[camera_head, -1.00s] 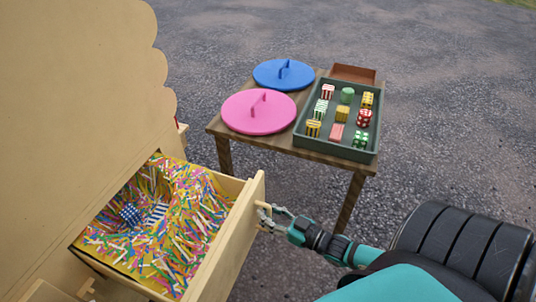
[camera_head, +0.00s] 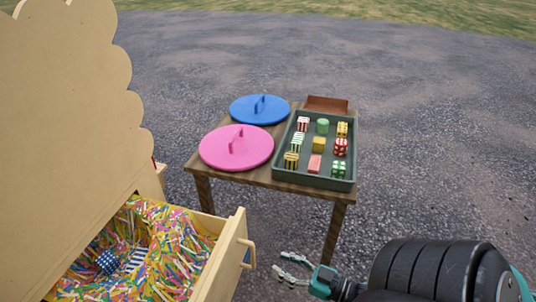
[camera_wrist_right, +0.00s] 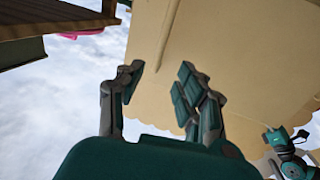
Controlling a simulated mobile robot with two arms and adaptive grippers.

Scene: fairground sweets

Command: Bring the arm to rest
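My right gripper (camera_head: 291,270) is open and empty in the head view. It hangs to the right of the open drawer (camera_head: 222,262), clear of its wooden handle (camera_head: 248,254). The right wrist view shows its two fingers (camera_wrist_right: 157,88) apart with nothing between them, the pale wood of the cabinet behind. In that view a small teal and dark arm part (camera_wrist_right: 288,152), probably of my left arm, shows at the lower right; I cannot make out the state of its gripper. No left gripper shows in the head view.
The drawer holds colourful paper shreds, a blue dotted piece (camera_head: 107,262) and a striped piece (camera_head: 137,260). A wooden table carries a pink lid (camera_head: 236,160), a blue lid (camera_head: 260,110) and a green tray (camera_head: 313,181) of several sweets. Paved ground right of the table is free.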

